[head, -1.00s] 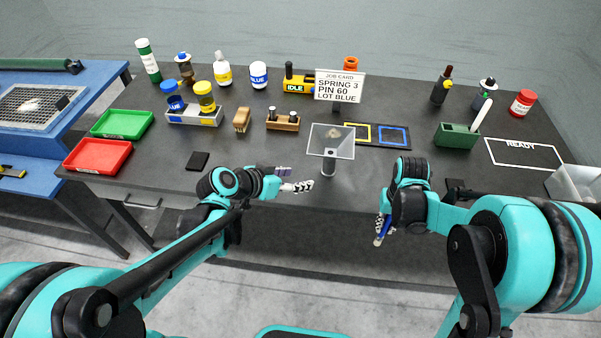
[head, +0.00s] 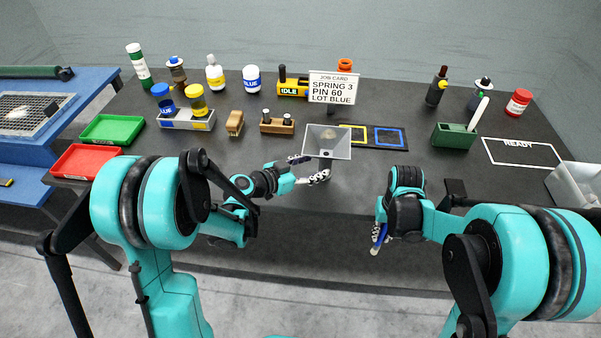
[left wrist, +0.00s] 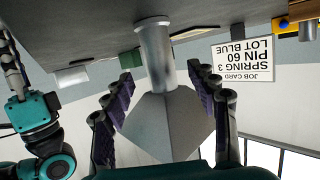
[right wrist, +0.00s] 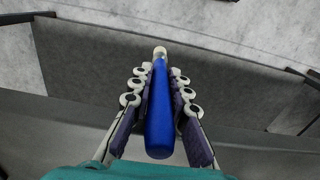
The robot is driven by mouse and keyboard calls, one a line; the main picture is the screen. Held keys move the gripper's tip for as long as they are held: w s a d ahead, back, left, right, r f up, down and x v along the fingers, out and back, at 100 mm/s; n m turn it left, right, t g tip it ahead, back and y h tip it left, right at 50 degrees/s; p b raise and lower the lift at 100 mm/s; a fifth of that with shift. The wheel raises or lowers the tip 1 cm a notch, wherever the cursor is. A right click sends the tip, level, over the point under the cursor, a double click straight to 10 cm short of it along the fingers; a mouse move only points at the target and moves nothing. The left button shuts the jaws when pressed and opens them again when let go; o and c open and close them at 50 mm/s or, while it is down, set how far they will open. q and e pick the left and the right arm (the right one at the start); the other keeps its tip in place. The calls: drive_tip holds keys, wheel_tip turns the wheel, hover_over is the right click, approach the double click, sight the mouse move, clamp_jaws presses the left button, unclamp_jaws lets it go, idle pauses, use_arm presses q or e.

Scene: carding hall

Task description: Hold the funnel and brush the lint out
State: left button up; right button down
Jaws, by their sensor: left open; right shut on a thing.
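The grey square funnel (head: 327,143) stands upright on the table with brown lint (head: 328,136) inside its mouth. My left gripper (head: 308,168) is open, with its fingers at the front and left of the funnel. In the left wrist view the funnel (left wrist: 165,118) lies between the two spread fingers (left wrist: 162,95), with a gap on each side. My right gripper (head: 380,232) is shut on the blue-handled brush (right wrist: 160,112) in front of the table's front edge. The brush's tip is pale in the right wrist view; its bristles are not clear.
A job card (head: 334,88) stands behind the funnel. A wooden holder (head: 277,124) and a wooden brush (head: 235,122) are to its left. A mat with yellow and blue squares (head: 372,136) lies to its right, then a green box (head: 455,136). The table front is mostly clear.

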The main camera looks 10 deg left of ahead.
sight(321, 164)
use_arm(q)
drive_tip(key=b+x, duration=0.1)
drive_tip(key=x, duration=0.4)
drive_tip(key=shift+w+d+f, duration=0.1)
drive_tip(key=shift+c, duration=0.6)
drive_tip(key=shift+c, duration=0.2)
clamp_jaws()
idle(1.0)
idle(0.4)
